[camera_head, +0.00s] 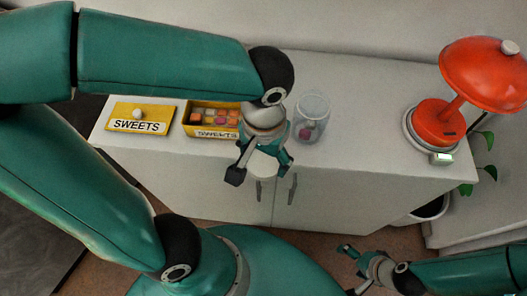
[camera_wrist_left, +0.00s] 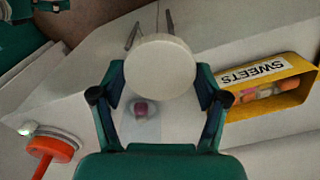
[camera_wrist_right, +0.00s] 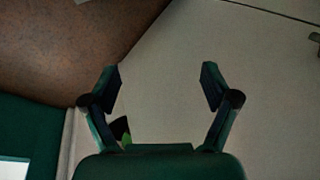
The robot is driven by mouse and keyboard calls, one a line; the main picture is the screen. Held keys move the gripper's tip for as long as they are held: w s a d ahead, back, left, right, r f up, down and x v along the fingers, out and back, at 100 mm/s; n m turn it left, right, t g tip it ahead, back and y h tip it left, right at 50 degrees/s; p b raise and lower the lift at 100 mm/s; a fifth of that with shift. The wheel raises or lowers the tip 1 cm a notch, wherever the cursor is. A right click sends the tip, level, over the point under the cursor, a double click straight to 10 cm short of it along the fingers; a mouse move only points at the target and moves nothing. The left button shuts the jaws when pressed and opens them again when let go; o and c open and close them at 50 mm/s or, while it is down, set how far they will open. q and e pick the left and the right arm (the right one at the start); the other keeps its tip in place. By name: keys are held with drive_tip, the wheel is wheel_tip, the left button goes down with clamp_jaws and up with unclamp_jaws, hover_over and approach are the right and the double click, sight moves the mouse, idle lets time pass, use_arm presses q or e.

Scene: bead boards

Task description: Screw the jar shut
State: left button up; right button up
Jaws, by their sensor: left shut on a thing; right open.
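In the left wrist view the jar (camera_wrist_left: 141,106) shows below the lid, partly hidden. My left gripper (camera_head: 259,174) is shut on the round white lid (camera_wrist_left: 160,66) and holds it in the air, apart from the jar and to its front left in the head view. My right gripper (camera_head: 352,270) is open and empty, low in front of the cabinet; its spread fingers (camera_wrist_right: 160,84) also show in the right wrist view.
A yellow SWEETS box (camera_head: 192,131) with several sweets stands left of the jar, partly behind my left arm. A yellow SWEETS board (camera_head: 154,116) with a pale ball lies further left. An orange lamp (camera_head: 437,122) stands at the right. The top between jar and lamp is clear.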

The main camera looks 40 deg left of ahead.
sight(264, 160)
use_arm(q)
drive_tip(key=shift+f+b, duration=0.75)
drive_tip(key=shift+f, duration=0.05)
drive_tip(key=shift+w+f+b, duration=0.1)
drive_tip(key=shift+f+b, duration=0.5)
use_arm(e)
drive_tip(key=w+d+r+n+t+h, duration=0.2)
drive_tip(key=w+r+t, duration=0.5)
drive_tip(key=w+r, duration=0.85)
use_arm(q)
drive_tip(key=shift+f+b, duration=0.95)
drive_tip(key=shift+b, duration=0.05)
use_arm(e)
wheel_tip(264, 160, up, 19)
drive_tip(key=d+t+h, duration=0.2)
drive_tip(key=t, duration=0.4)
drive_tip(key=shift+d+r, duration=0.2)
drive_tip(key=shift+d, duration=0.05)
